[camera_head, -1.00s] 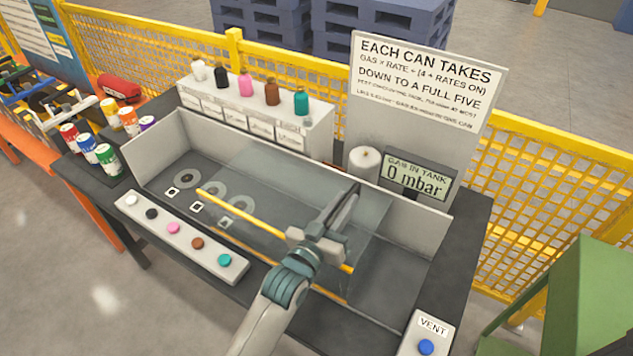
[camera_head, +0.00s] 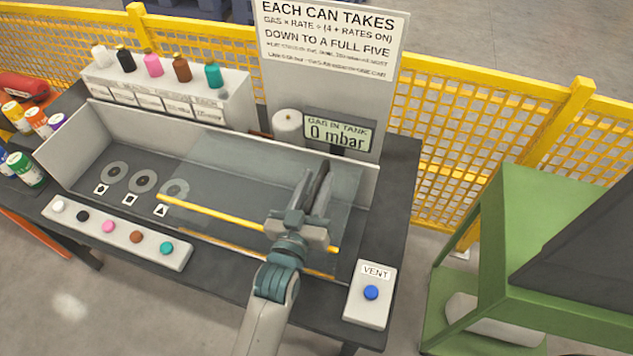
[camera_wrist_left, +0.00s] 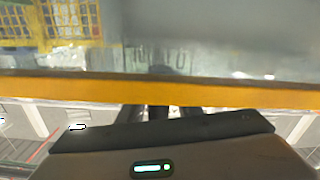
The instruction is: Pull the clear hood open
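The clear hood (camera_head: 235,175) is a see-through panel with a yellow bar (camera_head: 215,213) along its front edge. It lies over the middle and right of the grey open-topped box (camera_head: 60,148); two rings (camera_head: 115,172) at the left lie uncovered and a third is at the hood's left edge. My left gripper (camera_head: 318,188) is at the right part of the bar, its dark fingers close together and reaching past it. In the left wrist view the bar (camera_wrist_left: 160,91) crosses in front of the fingers, hiding their tips; I see nothing between them. My right gripper is not in view.
A button strip (camera_head: 120,235) runs along the box's front. A vent box (camera_head: 368,312) with a blue button stands right of my arm. A bottle rack (camera_head: 232,90), a gauge (camera_head: 338,133) and a sign are behind. A green stand (camera_head: 530,215) is at right.

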